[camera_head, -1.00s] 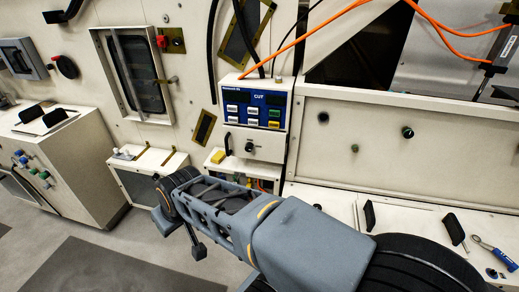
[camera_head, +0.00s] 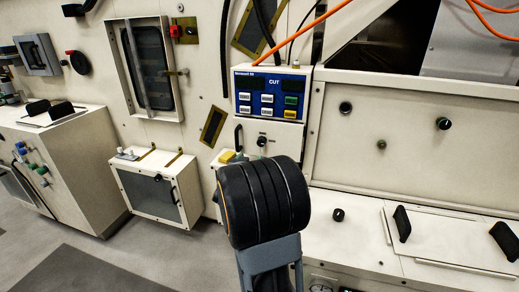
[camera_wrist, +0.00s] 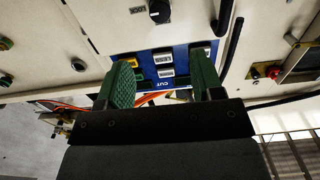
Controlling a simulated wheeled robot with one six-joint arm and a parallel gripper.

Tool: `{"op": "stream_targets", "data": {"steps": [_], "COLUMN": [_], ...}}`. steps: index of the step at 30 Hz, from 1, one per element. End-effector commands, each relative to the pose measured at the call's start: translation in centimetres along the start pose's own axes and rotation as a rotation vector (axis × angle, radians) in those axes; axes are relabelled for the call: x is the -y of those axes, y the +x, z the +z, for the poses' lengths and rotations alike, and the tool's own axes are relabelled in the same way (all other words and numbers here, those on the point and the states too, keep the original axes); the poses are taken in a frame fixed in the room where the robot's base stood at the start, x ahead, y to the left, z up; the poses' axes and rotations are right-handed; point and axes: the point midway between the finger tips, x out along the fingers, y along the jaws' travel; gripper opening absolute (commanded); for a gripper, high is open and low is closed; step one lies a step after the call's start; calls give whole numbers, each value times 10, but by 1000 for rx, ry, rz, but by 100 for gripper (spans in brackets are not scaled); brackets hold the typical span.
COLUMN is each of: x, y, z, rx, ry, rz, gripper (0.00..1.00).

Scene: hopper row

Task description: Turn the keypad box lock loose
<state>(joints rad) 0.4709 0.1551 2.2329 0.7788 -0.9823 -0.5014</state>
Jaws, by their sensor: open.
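The keypad box (camera_head: 269,96) is a white box with a blue panel marked CUT and several white, green and yellow buttons. Below the panel is its lock, a small black knob (camera_head: 262,140), with a black handle to its left. In the wrist view the box is upside down; the knob (camera_wrist: 159,11) is at the top edge and the blue panel (camera_wrist: 147,68) lies beyond the fingers. My gripper (camera_wrist: 166,75) is open, its green fingers apart with nothing between them. The knob is beyond the fingertips, untouched. In the head view my arm hides the gripper.
Orange and black cables (camera_head: 287,38) hang above the keypad box. A yellow block (camera_head: 227,157) lies at its lower left. A framed window (camera_head: 147,70) is on the left wall. A white panel with knobs (camera_head: 408,143) is on the right.

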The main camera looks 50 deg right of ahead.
Motion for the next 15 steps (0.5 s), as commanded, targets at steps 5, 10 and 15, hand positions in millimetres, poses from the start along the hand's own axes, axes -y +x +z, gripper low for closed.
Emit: {"op": "stream_targets", "data": {"steps": [5, 10, 15], "x": [-1, -1, 0], "y": [33, 66, 94], "z": [1, 1, 1], "rx": [-1, 0, 0], "ry": [0, 0, -1], "rz": [4, 2, 0], "gripper": [61, 61, 61]}}
